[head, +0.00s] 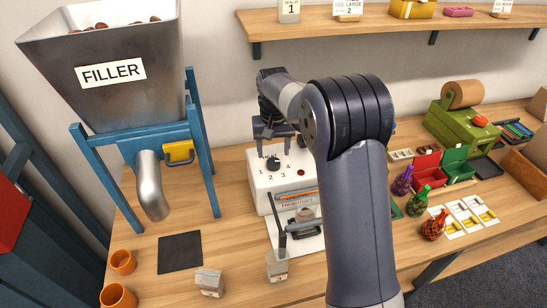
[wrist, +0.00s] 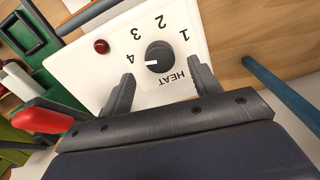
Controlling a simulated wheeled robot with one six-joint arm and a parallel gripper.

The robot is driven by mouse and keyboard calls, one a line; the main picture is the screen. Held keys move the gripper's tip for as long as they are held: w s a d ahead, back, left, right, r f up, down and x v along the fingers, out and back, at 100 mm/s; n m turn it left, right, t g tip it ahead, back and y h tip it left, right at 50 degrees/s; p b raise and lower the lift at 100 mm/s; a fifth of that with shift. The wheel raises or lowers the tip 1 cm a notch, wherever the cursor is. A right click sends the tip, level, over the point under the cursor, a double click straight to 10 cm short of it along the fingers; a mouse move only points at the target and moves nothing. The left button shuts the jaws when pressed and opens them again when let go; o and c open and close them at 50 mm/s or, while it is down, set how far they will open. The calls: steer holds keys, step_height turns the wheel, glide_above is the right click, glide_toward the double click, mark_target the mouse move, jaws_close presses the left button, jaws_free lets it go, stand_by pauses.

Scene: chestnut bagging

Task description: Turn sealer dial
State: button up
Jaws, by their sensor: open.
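The white sealer (head: 258,190) stands on the bench in the head view, and its white face (wrist: 115,75) also shows in the wrist view. Its black round dial (wrist: 159,56) has HEAT and the numbers 1 to 4 around it; the white mark points toward 4. The dial also shows in the head view (head: 273,163). A red light (wrist: 101,46) sits beside it. My gripper (wrist: 161,72) is open, with one finger on each side of the dial's near edge. It hangs above the dial in the head view (head: 273,147). I cannot tell whether it touches the dial.
The filler hopper (head: 105,70) on its blue stand (head: 80,150) is left of the sealer. A dark mat (head: 180,252), orange cups (head: 118,296) and small bags (head: 209,281) lie in front. Patterned bags (head: 418,201) and trays stand right. A shelf (head: 375,25) runs above.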

mark_target(274, 161)
step_height(274, 161, up, 7)
stand_by(0.3)
steer(key=shift+f, duration=0.15)
step_height(274, 161, down, 11)
steer(key=shift+r+p, duration=0.1)
steer(key=shift+p, duration=0.35)
steer(key=shift+r, duration=0.1)
stand_by(0.4)
